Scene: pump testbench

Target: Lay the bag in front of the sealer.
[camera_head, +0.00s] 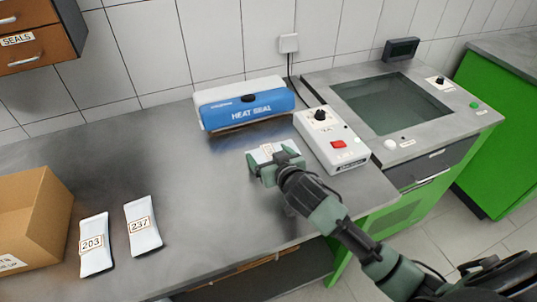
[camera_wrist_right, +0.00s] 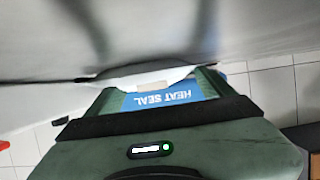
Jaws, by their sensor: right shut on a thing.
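The heat sealer (camera_head: 225,112), a blue and white unit marked HEAT SEAL, stands at the back of the grey bench. My right gripper (camera_head: 273,162) is in front of it, shut on a white bag (camera_head: 265,149) with a label that I cannot read. The gripper covers much of this bag; I cannot tell if it touches the bench. In the right wrist view the bag's white edge (camera_wrist_right: 160,79) shows between the fingers, with the blue sealer (camera_wrist_right: 165,97) beyond. My left gripper is not in view.
A white control box (camera_head: 345,155) with a black knob and red switch stands right of the sealer. Bags labelled 203 (camera_head: 95,260) and 237 (camera_head: 143,241) lie at the left beside a cardboard box (camera_head: 45,225). The bench middle is clear.

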